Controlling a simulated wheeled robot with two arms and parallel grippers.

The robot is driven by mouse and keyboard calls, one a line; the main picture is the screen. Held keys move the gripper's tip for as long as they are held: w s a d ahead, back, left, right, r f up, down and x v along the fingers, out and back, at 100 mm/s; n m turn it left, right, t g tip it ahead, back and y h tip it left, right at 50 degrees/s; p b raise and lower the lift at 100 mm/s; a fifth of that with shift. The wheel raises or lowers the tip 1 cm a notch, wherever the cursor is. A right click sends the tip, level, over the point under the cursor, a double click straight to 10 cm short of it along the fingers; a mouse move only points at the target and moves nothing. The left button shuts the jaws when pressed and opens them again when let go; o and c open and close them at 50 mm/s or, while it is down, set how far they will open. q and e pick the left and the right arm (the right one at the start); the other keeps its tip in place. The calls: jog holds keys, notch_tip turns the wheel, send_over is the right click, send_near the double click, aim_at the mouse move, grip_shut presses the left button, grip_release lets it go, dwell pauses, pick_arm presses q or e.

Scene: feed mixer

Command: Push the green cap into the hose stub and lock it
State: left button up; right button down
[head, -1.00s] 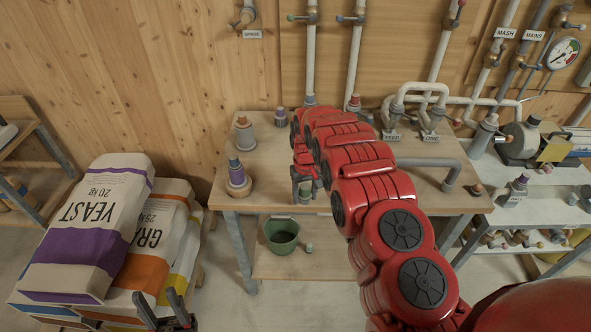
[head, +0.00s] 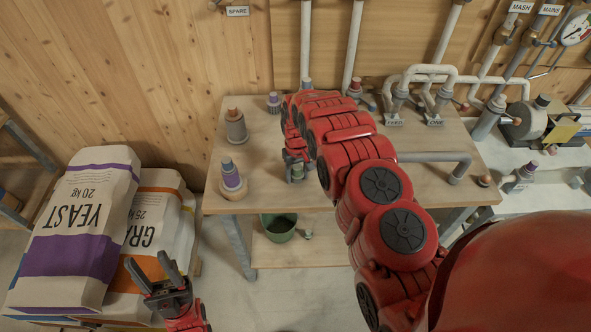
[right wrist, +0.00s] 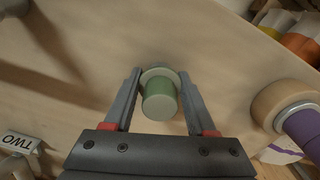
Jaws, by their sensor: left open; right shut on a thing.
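The green cap (right wrist: 160,98) sits between the two fingers of my right gripper (right wrist: 160,78) in the right wrist view, its round end toward the camera and a paler rim behind it. In the head view my right gripper (head: 296,170) is over the table near its front edge, shut on the green cap (head: 297,174). I cannot tell which fitting is the hose stub, or whether one is behind the cap. My left gripper (head: 149,259) is open and empty, low on the left by the sacks.
A purple fitting on a wooden disc (head: 236,192) stands left of my right gripper; a grey one (head: 235,126) is behind it. Pipes (head: 430,72) rise at the back right. A green bucket (head: 266,235) is below the tabletop. Sacks (head: 75,230) fill the left.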

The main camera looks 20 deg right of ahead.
jog(key=shift+s+r, duration=0.15)
jog(key=shift+s, duration=0.05)
jog(key=c, duration=0.6)
grip_release()
jog(key=shift+w+f, duration=0.1)
jog(key=shift+f, duration=0.15)
jog(key=o, duration=0.4)
jog(key=shift+w+f, duration=0.1)
jog(key=shift+w, duration=0.1)
jog(key=shift+s, duration=0.15)
